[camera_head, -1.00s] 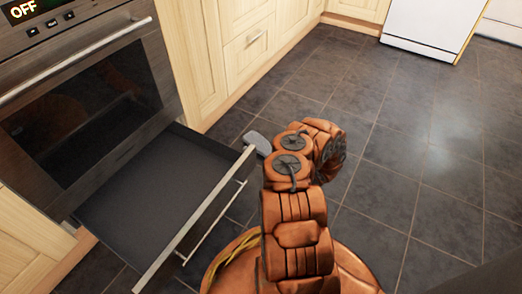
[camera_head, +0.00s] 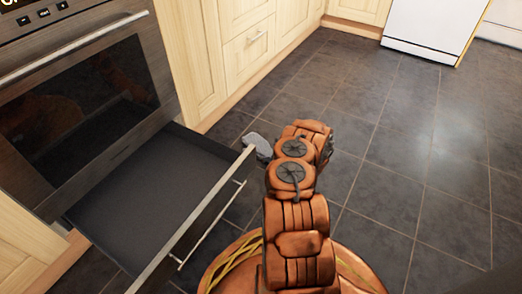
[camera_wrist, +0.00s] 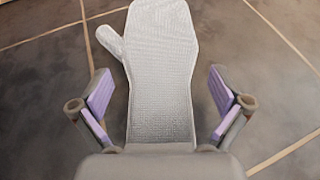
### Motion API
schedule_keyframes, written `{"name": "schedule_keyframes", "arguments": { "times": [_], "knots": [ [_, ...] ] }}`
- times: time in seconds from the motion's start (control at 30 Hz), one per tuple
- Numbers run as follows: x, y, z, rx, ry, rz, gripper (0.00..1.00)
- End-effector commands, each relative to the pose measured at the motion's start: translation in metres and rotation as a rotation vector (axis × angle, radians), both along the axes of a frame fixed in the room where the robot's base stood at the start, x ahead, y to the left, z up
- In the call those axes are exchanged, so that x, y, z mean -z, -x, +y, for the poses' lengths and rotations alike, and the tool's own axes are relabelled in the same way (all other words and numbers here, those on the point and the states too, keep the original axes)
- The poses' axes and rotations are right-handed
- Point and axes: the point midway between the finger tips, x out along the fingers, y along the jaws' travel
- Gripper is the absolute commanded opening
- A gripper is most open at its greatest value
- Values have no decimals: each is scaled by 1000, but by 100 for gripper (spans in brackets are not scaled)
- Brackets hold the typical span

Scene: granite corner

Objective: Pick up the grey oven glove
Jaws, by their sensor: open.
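The grey oven glove (camera_wrist: 160,70) lies flat on the dark tiled floor in the wrist view, its thumb at the upper left. My gripper (camera_wrist: 158,92) is open and empty, with one purple-padded finger on each side of the glove. The near end of the glove is hidden behind the gripper body. In the head view a small part of the grey glove (camera_head: 258,142) shows just beyond the open drawer's corner. My arm hides the rest of it there, and the gripper fingers are not visible in that view.
An open oven drawer (camera_head: 150,195) juts out left of my arm, its front rail close to the glove. The oven (camera_head: 80,110) and wooden cabinets (camera_head: 235,60) line the left and back. The tiled floor (camera_head: 400,170) to the right is clear.

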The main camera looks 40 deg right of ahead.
Motion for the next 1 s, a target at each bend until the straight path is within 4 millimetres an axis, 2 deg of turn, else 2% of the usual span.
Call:
{"name": "schedule_keyframes", "arguments": {
  "times": [0.07, 0.77, 1.0],
  "knots": [
    [0, 0, 0, 0, 0, 0, 99],
    [0, 0, 0, -1, 1, 0, 26],
    [-1, 0, 0, -1, 1, -1, 24]
  ]
}}
